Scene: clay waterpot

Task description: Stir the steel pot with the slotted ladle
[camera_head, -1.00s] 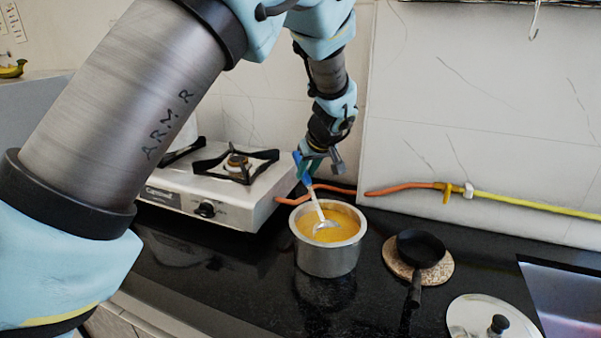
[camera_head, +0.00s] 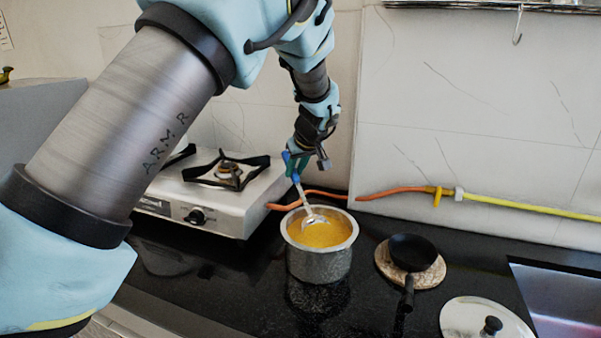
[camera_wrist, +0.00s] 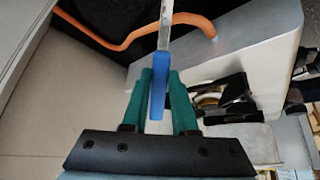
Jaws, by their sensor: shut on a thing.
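The steel pot (camera_head: 318,264) stands upright on the black counter, filled with a yellow-orange liquid (camera_head: 322,234). My gripper (camera_head: 297,165) is above the pot's back left side, shut on the blue handle of the slotted ladle (camera_head: 301,193). The ladle tilts down into the pot, its pale head at the liquid near the back left of the rim; how deep it sits is hard to tell. In the wrist view, the green fingers of my gripper (camera_wrist: 160,92) close around the blue ladle handle (camera_wrist: 158,85). The ladle's head and the pot are outside that view.
A white gas stove (camera_head: 215,197) stands left of the pot. An orange hose (camera_head: 375,195) runs behind the pot along the wall. A small black pan (camera_head: 412,252) on a round board (camera_head: 432,274), a lid (camera_head: 470,318) and a sink (camera_head: 565,295) lie to the right.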

